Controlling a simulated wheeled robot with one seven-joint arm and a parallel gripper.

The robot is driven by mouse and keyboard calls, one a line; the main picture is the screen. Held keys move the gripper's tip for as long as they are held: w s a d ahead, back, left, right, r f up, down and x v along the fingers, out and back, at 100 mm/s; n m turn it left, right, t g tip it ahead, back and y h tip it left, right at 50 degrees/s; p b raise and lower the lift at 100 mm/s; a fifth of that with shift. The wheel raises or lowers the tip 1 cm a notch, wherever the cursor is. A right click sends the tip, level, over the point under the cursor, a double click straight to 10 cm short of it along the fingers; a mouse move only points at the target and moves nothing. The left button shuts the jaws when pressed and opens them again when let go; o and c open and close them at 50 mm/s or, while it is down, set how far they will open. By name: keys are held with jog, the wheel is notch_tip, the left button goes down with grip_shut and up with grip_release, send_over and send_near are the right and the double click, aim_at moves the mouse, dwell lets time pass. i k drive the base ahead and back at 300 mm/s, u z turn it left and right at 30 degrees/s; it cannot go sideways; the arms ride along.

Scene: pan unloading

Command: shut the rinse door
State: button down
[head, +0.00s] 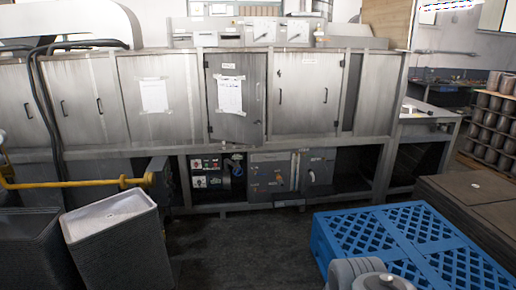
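A long grey steel washing machine with several doors runs across the head view. One door (236,100), just left of the middle, stands slightly out from the front and looks ajar. It has a white sheet taped on it and a handle near its right edge. Its small label is too small to read, so I cannot confirm that it is the rinse door. The door to its right (306,95) looks flush. My gripper is not in view; only a pale grey part of my arm shows at the bottom.
A blue plastic pallet (410,240) lies at the front right, beside dark stacked boards (470,205). A grey bin (113,225) stands at the front left near a yellow pipe (75,184). Dark floor (240,245) between bin and pallet is clear.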

aim_at(236, 83)
jog(key=u, duration=0.2)
jog(key=i, duration=2.5)
jog(key=u, duration=0.75)
jog(key=i, duration=1.1)
jog(key=u, duration=0.3)
